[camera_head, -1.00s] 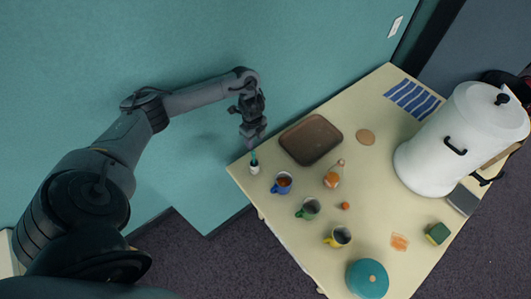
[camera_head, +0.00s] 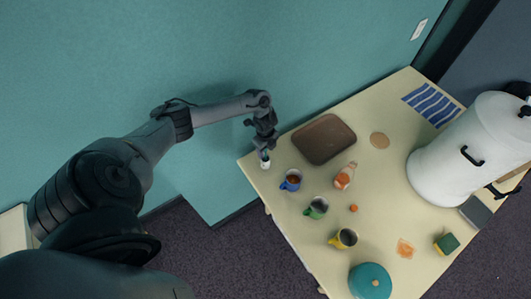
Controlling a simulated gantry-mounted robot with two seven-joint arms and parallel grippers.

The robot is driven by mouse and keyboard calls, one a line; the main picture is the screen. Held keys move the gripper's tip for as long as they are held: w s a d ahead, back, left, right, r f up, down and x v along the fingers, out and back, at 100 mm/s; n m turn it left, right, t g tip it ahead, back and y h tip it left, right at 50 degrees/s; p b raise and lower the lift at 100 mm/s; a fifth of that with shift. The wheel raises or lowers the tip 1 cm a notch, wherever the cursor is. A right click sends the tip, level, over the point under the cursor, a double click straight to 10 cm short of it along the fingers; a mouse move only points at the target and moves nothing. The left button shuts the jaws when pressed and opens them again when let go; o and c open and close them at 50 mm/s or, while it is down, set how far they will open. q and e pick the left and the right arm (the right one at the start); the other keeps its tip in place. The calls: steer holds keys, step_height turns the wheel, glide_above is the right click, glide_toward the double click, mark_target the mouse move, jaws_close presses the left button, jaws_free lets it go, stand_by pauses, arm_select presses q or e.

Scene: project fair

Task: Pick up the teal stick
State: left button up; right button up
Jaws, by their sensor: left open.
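The teal stick (camera_head: 264,154) stands in a small white holder (camera_head: 265,163) at the table's left corner. Only a short bit of it shows beneath my left gripper (camera_head: 265,148). My left gripper is open and reaches down from above, right at the stick's top. Whether its fingers are on both sides of the stick is too small to tell. My right gripper is not in view.
A brown tray (camera_head: 324,139) lies right of the holder. Blue (camera_head: 291,181), green (camera_head: 316,208) and yellow (camera_head: 344,238) mugs run along the front. An orange-topped bottle (camera_head: 345,176) stands mid-table. A large white urn (camera_head: 465,150) is at the right.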

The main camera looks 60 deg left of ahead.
arm_select(q)
steer(key=shift+f, duration=0.15)
jaws_close()
stand_by(0.4)
